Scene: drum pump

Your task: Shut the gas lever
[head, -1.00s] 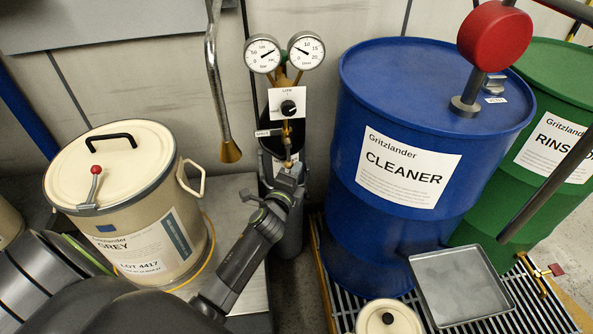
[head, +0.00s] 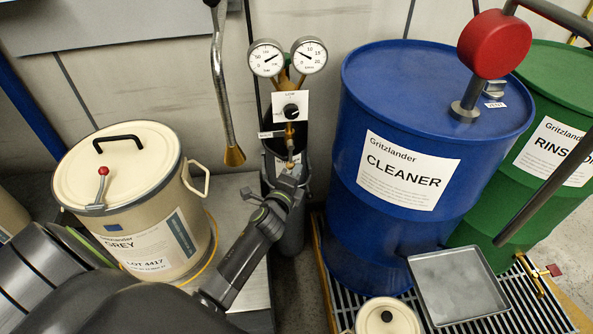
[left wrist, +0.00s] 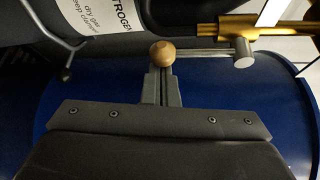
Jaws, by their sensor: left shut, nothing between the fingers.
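The gas lever is a thin steel rod with a round wooden ball knob (left wrist: 162,53); its rod runs from a steel hub (left wrist: 243,53) beside the brass pipe (left wrist: 275,32). In the left wrist view the rod lies roughly parallel to the pipe. In the head view the small knob (head: 290,164) shows below the brass fitting on the gas cylinder (head: 291,228). My left gripper (left wrist: 162,88) is shut and empty, its fingertips right at the ball; I cannot tell whether they touch. In the head view the left gripper (head: 288,180) stands in front of the cylinder. My right gripper is not in view.
Two gauges (head: 286,57) and a black dial (head: 291,111) sit above the lever. A blue drum (head: 350,240) stands close on the right, with a green drum (head: 560,75) behind it. A cream bucket (head: 120,170) stands left. A metal spout (head: 228,110) hangs between bucket and cylinder.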

